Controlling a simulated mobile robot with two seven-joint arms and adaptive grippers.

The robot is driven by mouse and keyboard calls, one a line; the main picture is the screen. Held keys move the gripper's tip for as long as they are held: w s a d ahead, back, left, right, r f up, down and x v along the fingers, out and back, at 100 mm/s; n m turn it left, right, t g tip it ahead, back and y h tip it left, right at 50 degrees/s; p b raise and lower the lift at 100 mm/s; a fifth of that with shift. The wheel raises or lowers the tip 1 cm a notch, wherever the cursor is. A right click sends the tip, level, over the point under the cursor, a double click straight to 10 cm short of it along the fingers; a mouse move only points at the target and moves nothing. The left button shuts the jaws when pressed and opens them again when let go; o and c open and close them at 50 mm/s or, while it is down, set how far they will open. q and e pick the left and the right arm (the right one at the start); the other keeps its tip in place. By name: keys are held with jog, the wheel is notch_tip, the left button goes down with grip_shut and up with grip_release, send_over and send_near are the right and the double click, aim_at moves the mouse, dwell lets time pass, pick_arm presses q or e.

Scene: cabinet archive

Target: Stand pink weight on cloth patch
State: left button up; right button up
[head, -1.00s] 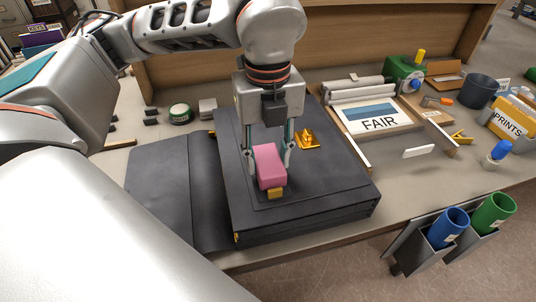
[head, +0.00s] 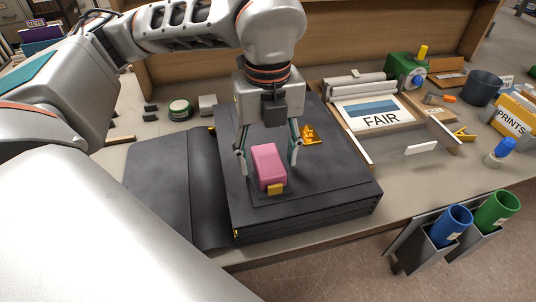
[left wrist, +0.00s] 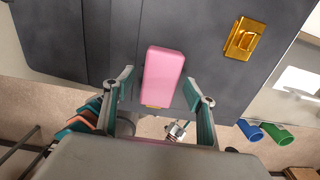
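The pink weight (head: 269,166) is a rounded block on top of the black case (head: 340,197), near its front edge. It also shows in the left wrist view (left wrist: 163,77). My left gripper (head: 268,168) is open, with one finger on each side of the weight and a visible gap to both sides (left wrist: 166,84). A gold piece (head: 275,189) sits at the weight's near foot. A faint dark rectangle surrounds the weight's base; I cannot tell whether it is the cloth patch. My right gripper is not in view.
A gold catch (head: 309,134) lies on the case behind the weight. A dark flap (head: 160,190) spreads to the left. A FAIR print frame (head: 378,117) stands to the right. Blue (head: 450,225) and green (head: 496,210) tubes hang at the table's front edge.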

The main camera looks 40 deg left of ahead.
pick_arm(q)
notch_tip(320, 180, up, 12)
dwell(0.7)
